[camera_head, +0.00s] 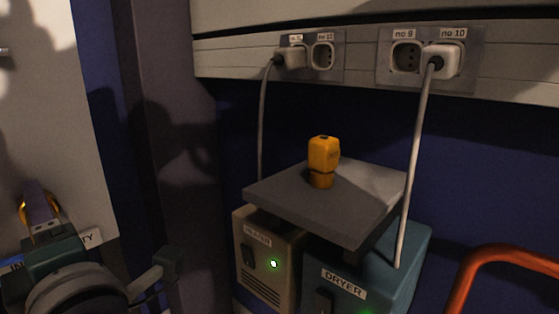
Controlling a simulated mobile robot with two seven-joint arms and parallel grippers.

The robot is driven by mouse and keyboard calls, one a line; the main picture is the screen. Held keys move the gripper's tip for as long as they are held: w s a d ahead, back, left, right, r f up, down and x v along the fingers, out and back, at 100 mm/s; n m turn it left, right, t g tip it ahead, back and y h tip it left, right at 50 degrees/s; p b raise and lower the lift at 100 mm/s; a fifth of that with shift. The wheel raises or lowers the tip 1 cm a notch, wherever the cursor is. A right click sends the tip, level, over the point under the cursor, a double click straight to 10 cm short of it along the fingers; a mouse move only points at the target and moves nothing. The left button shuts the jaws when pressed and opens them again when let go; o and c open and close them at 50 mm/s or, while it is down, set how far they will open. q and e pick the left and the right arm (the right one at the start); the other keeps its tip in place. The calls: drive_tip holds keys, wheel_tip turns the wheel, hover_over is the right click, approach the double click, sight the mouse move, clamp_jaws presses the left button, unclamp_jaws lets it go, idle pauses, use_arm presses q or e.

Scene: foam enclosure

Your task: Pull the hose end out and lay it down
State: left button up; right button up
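No part in view can be told for certain as the hose end. My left gripper (42,212) is low at the left edge, in front of a pale panel. Its dark finger part points up, and a yellow ring-like thing (24,208) shows partly behind it; I cannot tell whether the two touch or whether the fingers hold anything. A thick orange tube (500,255) bends in at the lower right, cut off by the frame edge; I cannot tell whether it is a hose or a rail. My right gripper is out of view.
An orange-yellow device (323,158) stands upright on a grey shelf (280,200). Below are a beige heater box (258,282) and a teal dryer box (405,265). White plugs with cords sit in wall sockets (323,55). A labelled pale panel (75,120) stands at left.

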use_arm(q)
clamp_jaws()
idle(0.4)
drive_tip(key=o, duration=0.7)
unclamp_jaws()
drive_tip(key=p+v, duration=0.1)
drive_tip(key=v, duration=0.9)
drive_tip(key=shift+r, duration=0.1)
